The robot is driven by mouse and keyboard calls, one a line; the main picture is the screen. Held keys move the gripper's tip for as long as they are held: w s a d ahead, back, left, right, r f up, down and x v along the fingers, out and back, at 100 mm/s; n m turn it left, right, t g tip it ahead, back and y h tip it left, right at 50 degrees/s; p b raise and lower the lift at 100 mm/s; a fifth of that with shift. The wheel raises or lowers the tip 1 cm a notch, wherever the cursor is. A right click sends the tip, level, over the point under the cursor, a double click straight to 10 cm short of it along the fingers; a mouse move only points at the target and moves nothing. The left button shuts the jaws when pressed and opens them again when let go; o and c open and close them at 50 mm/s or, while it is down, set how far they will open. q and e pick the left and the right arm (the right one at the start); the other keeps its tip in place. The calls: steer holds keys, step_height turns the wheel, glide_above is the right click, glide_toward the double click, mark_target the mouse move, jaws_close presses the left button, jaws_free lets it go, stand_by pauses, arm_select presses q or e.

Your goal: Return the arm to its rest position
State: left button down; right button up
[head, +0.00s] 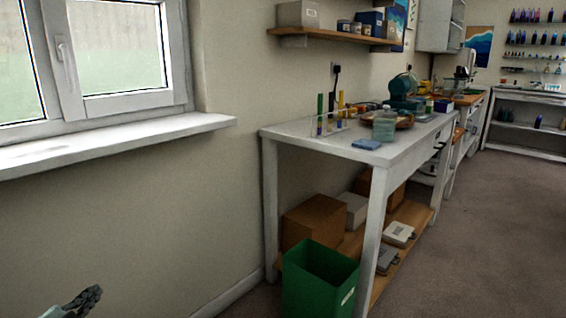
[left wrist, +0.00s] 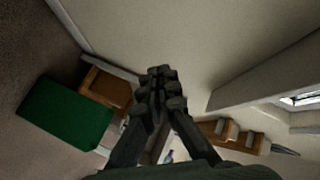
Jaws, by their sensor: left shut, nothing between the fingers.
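My left gripper (head: 88,297) shows at the bottom left corner of the head view, in front of the bare wall below the window sill. In the left wrist view the left gripper (left wrist: 158,82) has its fingers together, with nothing between them. It is apart from the table and everything on it. My right gripper is in neither view.
A white table (head: 345,150) holds several small items and has a lower wooden shelf with boxes. A green bin (head: 318,280) stands before it; the bin (left wrist: 62,115) also shows in the wrist view. A window sill (head: 110,143) juts out at left. Floor at right is clear.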

arm_select(q)
steer(key=s+d+f+n+g+y, duration=0.1)
steer(key=s+d+f+n+g, duration=0.15)
steer(key=s+f, duration=0.45)
steer(key=s+d+f+n+g, duration=0.2)
steer(key=s+f+n+g, duration=0.1)
steer(key=f, duration=0.8)
steer(key=s+d+f+n+g, duration=0.1)
steer(key=s+d+f+g, duration=0.2)
steer(key=s+d+f, duration=0.3)
steer(key=s+d+f+n+g+h, duration=0.1)
steer(key=s+d+f+n+g, duration=0.1)
steer(key=s+d+f, duration=0.4)
steer(key=s+d+g, duration=0.1)
steer(key=s, duration=0.3)
steer(key=shift+s+d+g+h, duration=0.25)
steer(key=shift+d+g+h, duration=0.05)
steer(key=shift+g, duration=0.05)
